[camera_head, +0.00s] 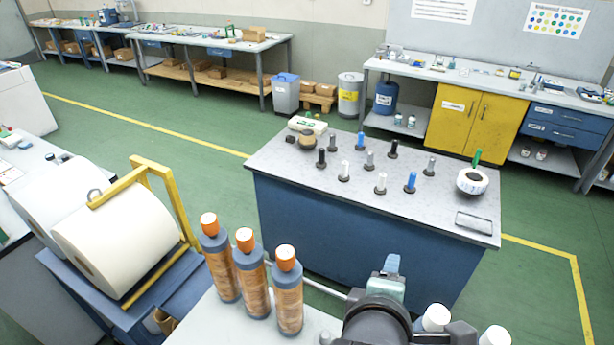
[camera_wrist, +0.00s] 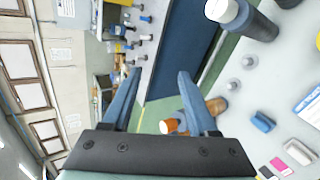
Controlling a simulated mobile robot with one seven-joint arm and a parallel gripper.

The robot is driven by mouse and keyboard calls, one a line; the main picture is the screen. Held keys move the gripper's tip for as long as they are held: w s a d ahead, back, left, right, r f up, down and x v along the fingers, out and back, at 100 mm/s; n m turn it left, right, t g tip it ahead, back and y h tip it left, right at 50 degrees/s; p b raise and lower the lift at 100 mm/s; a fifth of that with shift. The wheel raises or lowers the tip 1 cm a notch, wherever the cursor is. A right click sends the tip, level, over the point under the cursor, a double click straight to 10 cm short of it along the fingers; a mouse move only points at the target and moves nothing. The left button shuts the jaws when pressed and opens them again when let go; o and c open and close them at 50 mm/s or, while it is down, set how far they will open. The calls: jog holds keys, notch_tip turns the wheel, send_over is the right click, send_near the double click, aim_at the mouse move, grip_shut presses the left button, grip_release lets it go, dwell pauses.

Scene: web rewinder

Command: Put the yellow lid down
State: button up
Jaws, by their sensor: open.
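I cannot make out a yellow lid in either view. My gripper (camera_wrist: 158,78) is open in the wrist view, its two blue fingers apart with nothing between them. In the head view my gripper (camera_head: 391,266) shows at the bottom centre, in front of the blue-sided table, partly hidden by my own wrist. An orange-capped bottle (camera_wrist: 170,126) shows beside and partly behind the right finger in the wrist view. In the head view, three bottles with orange caps (camera_head: 246,272) stand upright in a row, left of my gripper.
White-capped bottles (camera_head: 436,318) stand to the right of my wrist. Large white rolls (camera_head: 115,240) with a yellow frame are at left. Green floor surrounds the table.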

jog(key=w+a+r+m+t, duration=0.2)
jog(key=r+t, duration=0.1)
jog(key=r, duration=0.5)
jog(key=w+a+r+m+t+y, duration=0.1)
jog(key=a+r+m+t, duration=0.2)
jog(key=r, duration=0.5)
jog(key=w+a+r+m+t, duration=0.2)
jog(key=r+t, duration=0.1)
jog(key=r, duration=0.5)
jog(key=s+a+r+m+t+y, duration=0.1)
jog(key=s+a+r+m+t, duration=0.1)
jog(key=r, duration=0.4)
jog(key=s+a+r+m+t+y, duration=0.1)
jog(key=s+a+r+m+t, duration=0.1)
jog(key=s+r, duration=0.3)
jog(key=s+a+r+m+t+y, duration=0.2)
jog(key=s+a+r+m+t, duration=0.1)
jog(key=r, duration=0.6)
jog(key=shift+s+a+r+t, duration=0.15)
jog(key=shift+t, duration=0.65)
notch_tip(320, 180, down, 10)
jog(key=b, duration=0.9)
jog(key=shift+a+r, duration=0.1)
